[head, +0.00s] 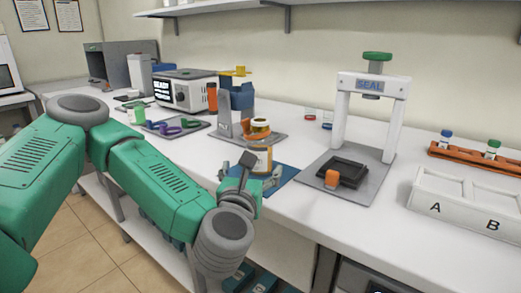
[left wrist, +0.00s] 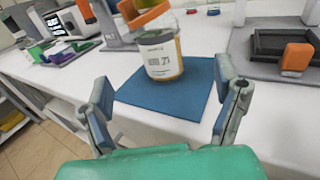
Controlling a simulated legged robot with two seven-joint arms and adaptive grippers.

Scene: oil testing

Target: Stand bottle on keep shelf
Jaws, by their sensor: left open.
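A bottle (head: 261,158) with a white label and amber contents stands upright on a blue mat (head: 284,184) near the bench's front edge. It also shows in the left wrist view (left wrist: 161,57), where its top is cut off or overlapped by an orange part. My left gripper (head: 260,178) is open, its fingers spread on the near side of the bottle; in the left wrist view the fingers (left wrist: 166,88) sit left and right of it with gaps. No shelf is marked as the keep shelf; a wall shelf (head: 222,9) runs above the bench. My right gripper is not in view.
A white SEAL press (head: 398,90) stands to the right, with a white A/B bin (head: 452,212) and orange vial rack (head: 451,158) beyond. An instrument (head: 184,92) stands left. The bench between press and bin is clear.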

